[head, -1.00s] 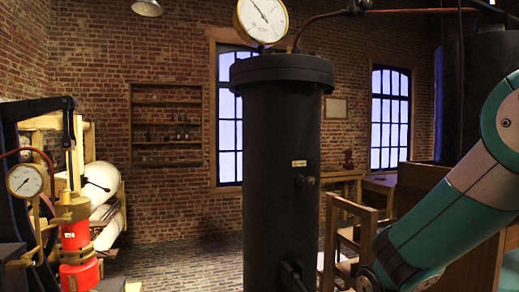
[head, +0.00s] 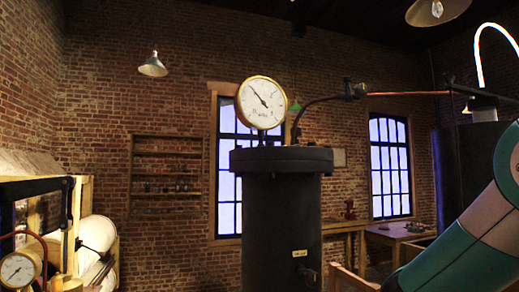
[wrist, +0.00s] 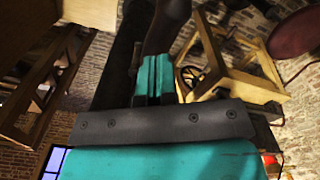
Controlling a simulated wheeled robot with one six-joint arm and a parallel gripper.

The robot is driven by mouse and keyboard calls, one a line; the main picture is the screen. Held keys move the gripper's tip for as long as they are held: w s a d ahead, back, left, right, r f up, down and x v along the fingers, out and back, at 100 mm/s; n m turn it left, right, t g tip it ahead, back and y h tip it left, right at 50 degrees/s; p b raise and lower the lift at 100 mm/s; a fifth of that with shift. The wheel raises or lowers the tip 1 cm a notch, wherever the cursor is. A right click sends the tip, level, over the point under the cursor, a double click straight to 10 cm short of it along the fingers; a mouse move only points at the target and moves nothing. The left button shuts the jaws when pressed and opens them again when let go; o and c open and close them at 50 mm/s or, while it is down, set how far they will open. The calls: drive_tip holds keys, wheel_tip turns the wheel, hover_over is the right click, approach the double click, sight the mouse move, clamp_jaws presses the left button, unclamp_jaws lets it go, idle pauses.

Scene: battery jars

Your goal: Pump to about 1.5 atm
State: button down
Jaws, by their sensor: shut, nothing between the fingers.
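A round white pressure gauge (head: 262,103) with a brass rim stands on top of a tall black cylinder (head: 280,210) in the head view. Its dark needle points to the upper left; the dial numbers are too small to read. A second, smaller gauge (head: 18,268) is at the lower left edge. My gripper (wrist: 155,72) shows in the wrist view with its teal fingers together and nothing between them. A dark bar (wrist: 168,25) lies just beyond the fingertips; I cannot tell whether they touch it. The head view does not show my gripper.
A copper pipe (head: 410,94) runs right from the cylinder's top. A black lever arm (head: 38,187) on a wooden frame stands at the left. A wooden table (head: 400,232) is by the right window. A wooden frame (wrist: 265,60) is right of my gripper in the wrist view.

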wheel_tip(320, 180, down, 15)
drive_tip(key=b, duration=1.1)
wheel_tip(320, 180, up, 15)
drive_tip(key=p, duration=1.3)
drive_tip(key=shift+r, duration=0.2)
drive_tip(key=shift+f, duration=0.15)
wheel_tip(320, 180, down, 16)
drive_tip(key=r+b, duration=0.1)
drive_tip(key=b, duration=1.1)
wheel_tip(320, 180, up, 15)
drive_tip(key=p, duration=1.3)
drive_tip(key=shift+f, duration=0.15)
